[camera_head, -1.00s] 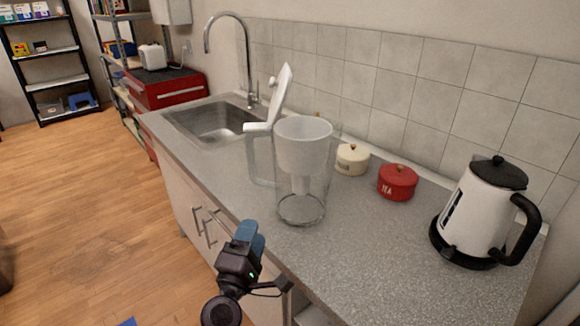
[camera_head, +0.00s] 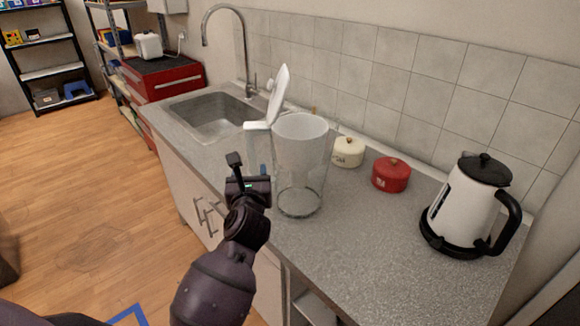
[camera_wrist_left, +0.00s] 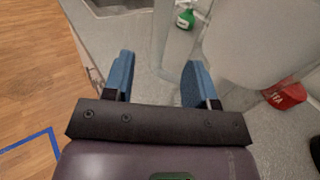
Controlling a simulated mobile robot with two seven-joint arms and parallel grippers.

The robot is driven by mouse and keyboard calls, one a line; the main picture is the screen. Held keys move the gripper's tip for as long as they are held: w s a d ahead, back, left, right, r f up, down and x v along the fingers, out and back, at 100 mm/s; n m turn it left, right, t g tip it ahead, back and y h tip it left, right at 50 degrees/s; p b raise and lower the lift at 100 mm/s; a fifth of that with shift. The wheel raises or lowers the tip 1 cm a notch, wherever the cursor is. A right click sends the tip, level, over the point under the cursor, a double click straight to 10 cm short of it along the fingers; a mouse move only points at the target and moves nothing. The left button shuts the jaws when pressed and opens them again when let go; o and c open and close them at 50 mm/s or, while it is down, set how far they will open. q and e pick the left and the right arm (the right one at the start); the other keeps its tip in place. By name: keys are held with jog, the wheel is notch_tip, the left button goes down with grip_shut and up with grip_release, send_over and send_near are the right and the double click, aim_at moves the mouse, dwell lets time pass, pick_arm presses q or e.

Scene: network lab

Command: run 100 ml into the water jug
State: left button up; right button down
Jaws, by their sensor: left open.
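The clear water jug (camera_head: 299,165) stands upright on the counter, its white lid (camera_head: 279,92) tipped up. A pale funnel-like insert fills its upper part; I see no clear water line below. Its handle (camera_head: 257,146) faces left, towards the sink. My left gripper (camera_head: 250,168) is in front of the handle, partly hiding its lower end. In the left wrist view its blue fingers (camera_wrist_left: 158,75) are apart and empty, with the handle (camera_wrist_left: 167,40) just ahead between them. The jug's body (camera_wrist_left: 245,40) is to the right. The tap (camera_head: 246,55) arches over the steel sink (camera_head: 213,118). My right gripper is out of view.
A cream pot (camera_head: 348,153) and a red tea pot (camera_head: 391,175) stand behind the jug to the right. A white kettle (camera_head: 466,206) is at the right end. A green bottle (camera_wrist_left: 186,17) shows beyond the handle. The front right counter is clear.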

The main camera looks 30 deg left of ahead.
aim_at(251, 158)
pick_arm(q)
jog(key=shift+x, duration=3.8)
jog(key=shift+s, duration=0.1)
grip_shut()
